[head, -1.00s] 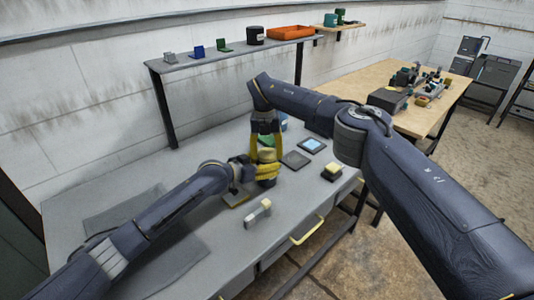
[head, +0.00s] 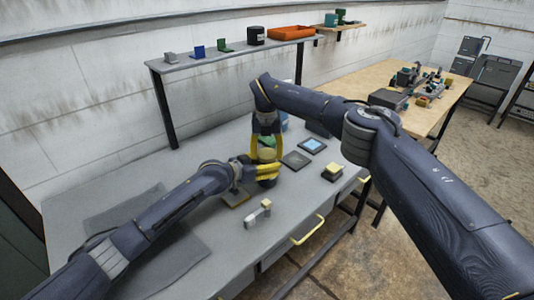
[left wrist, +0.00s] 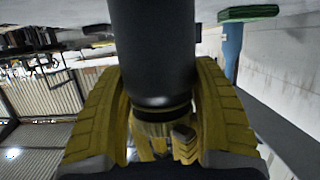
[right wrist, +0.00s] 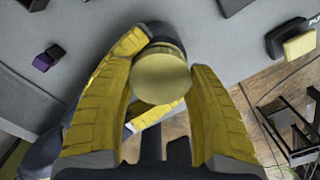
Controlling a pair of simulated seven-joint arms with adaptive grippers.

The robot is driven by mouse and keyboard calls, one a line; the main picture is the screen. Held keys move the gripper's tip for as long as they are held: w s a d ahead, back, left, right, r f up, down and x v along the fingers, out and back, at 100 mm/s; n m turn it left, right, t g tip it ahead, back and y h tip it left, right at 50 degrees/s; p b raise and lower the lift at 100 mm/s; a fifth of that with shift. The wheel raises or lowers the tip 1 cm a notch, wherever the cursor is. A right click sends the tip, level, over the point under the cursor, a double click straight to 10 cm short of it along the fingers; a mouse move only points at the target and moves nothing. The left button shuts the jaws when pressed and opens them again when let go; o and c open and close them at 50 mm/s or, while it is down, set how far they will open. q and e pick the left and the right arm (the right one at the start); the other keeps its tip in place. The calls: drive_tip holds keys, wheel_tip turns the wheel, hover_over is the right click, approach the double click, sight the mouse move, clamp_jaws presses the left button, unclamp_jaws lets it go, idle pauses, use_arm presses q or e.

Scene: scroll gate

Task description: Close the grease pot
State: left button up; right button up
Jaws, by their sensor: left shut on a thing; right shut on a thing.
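The grease pot, a dark upright cylinder (left wrist: 153,50), fills the middle of the left wrist view between my left fingers. My left gripper (head: 266,172) is shut around its body, coming from the left. Its round pale yellow lid (right wrist: 160,76) shows in the right wrist view between my right fingers. My right gripper (head: 266,138) points down from above and is shut on the lid, at the pot's top. The lid appears to sit on the pot, but the fingers hide the seam and I cannot tell how tightly it is seated.
A grey block with a pale end (head: 260,212) lies in front on the bench (head: 200,235). A dark flat plate (head: 296,160), a blue-screened device (head: 313,146) and a yellow-topped block (head: 332,172) lie right of the grippers. A shelf (head: 235,58) stands behind.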

use_arm(q)
drive_tip(key=shift+r, duration=0.15)
use_arm(e)
drive_tip(key=shift+d+f, duration=0.2)
drive_tip(key=shift+f, duration=0.5)
idle(0.3)
use_arm(q)
clamp_jaws()
use_arm(e)
drive_tip(key=o, duration=0.4)
use_arm(q)
drive_tip(key=shift+d, duration=0.1)
use_arm(e)
drive_tip(key=o, duration=0.4)
drive_tip(key=shift+c, duration=0.2)
drive_tip(key=shift+a, duration=0.2)
drive_tip(key=shift+s, duration=0.1)
drive_tip(key=shift+a+r, duration=0.1)
drive_tip(key=shift+r, duration=2.35)
